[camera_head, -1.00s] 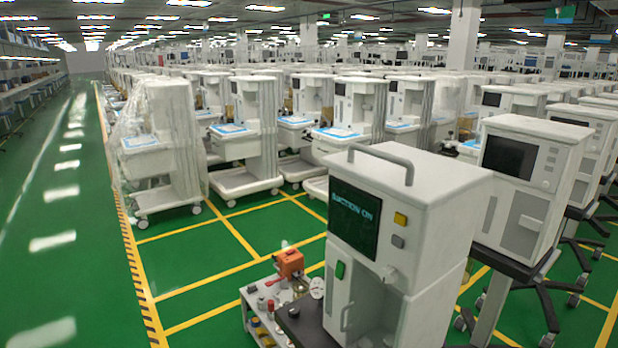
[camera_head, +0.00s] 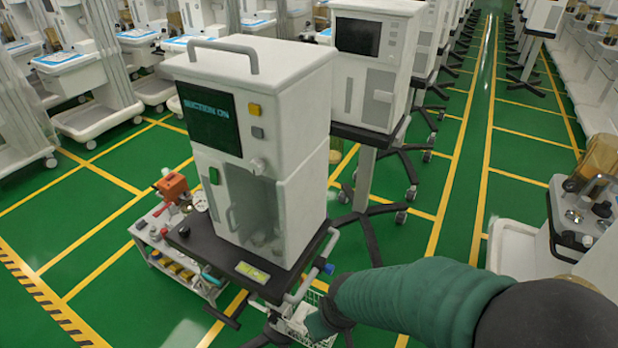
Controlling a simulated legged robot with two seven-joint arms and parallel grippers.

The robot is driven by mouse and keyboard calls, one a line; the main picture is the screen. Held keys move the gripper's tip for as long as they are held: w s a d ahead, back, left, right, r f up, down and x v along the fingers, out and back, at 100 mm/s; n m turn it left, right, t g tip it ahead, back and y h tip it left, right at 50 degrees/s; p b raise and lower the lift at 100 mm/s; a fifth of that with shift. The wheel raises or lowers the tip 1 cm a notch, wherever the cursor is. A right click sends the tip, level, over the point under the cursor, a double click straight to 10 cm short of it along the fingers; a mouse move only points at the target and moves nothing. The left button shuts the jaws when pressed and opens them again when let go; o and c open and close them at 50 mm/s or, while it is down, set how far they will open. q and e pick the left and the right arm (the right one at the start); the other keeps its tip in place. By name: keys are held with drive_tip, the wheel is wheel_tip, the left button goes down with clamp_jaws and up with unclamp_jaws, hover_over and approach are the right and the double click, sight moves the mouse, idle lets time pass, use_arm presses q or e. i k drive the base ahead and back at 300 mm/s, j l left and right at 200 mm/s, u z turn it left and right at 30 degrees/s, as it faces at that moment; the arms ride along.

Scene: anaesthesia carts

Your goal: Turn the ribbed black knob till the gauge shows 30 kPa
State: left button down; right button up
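A white suction unit (camera_head: 255,150) with a dark screen reading "SUCTION ON" stands on a black-topped stand (camera_head: 205,245). A small round white-faced gauge (camera_head: 200,201) shows at its left, beside an orange device. Its needle and figures are too small to read. A small dark round part (camera_head: 184,231) lies near the stand's left edge; I cannot tell whether it is the ribbed black knob. My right arm, in a green sleeve, comes in from the lower right and bends down by the stand's front. Its gripper does not show. My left arm and gripper are out of view.
A low cart (camera_head: 165,240) with several small parts stands left of the stand. A wire basket (camera_head: 300,325) hangs low by my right arm. Another unit (camera_head: 372,60) stands behind. Equipment (camera_head: 585,200) lines the right side. Green floor is clear at left and centre right.

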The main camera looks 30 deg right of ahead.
sight(183, 230)
drive_tip(key=i+z, duration=0.25)
drive_tip(key=z, duration=0.2)
drive_tip(key=i+z, duration=0.25)
drive_tip(key=z, duration=0.2)
